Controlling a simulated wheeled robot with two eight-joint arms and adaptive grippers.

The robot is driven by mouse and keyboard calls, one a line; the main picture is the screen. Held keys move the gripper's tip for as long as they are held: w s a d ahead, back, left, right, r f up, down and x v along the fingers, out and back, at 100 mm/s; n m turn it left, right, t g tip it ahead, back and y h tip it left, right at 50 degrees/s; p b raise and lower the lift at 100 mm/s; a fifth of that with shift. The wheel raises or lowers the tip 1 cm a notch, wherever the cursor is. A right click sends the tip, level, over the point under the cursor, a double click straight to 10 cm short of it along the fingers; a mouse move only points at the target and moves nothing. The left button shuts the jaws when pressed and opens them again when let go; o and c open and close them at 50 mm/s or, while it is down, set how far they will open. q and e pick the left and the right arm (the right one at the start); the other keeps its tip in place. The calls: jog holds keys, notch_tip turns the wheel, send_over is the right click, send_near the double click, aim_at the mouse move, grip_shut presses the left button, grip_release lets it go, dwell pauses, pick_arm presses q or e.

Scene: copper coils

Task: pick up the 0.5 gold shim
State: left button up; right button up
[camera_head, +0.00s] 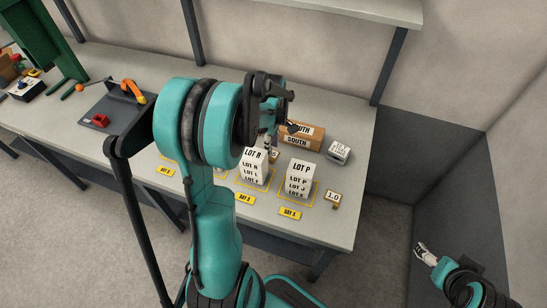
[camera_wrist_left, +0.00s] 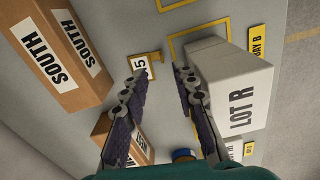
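In the left wrist view, a small gold shim (camera_wrist_left: 156,56) lies flat on the bench beside a gold-edged white label. Only a "5" shows on the label; the rest is hidden by a finger. In the head view the label's "5" (camera_head: 276,155) peeks out beside the LOT R stack; the shim is hidden there. My left gripper (camera_wrist_left: 157,76) is open and empty over the bench, its fingertips near the shim and label. It also shows in the head view (camera_head: 279,128), partly hidden by my arm. My right gripper (camera_head: 425,252) is far off at lower right, too small to read.
The LOT R stack (camera_head: 254,168) stands close beside the left fingers. The LOT P stack (camera_head: 298,178), a brown SOUTH box (camera_head: 304,135) and a white box (camera_head: 338,152) stand nearby. A "1.0" label (camera_head: 333,196) lies near the bench's right end.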

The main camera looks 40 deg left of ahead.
aim_at(272, 158)
pick_arm(q)
notch_tip(272, 158, down, 7)
jog(key=b, duration=0.2)
jog(key=shift+s+d+b, duration=0.1)
jog(key=shift+b, duration=0.2)
grip_shut()
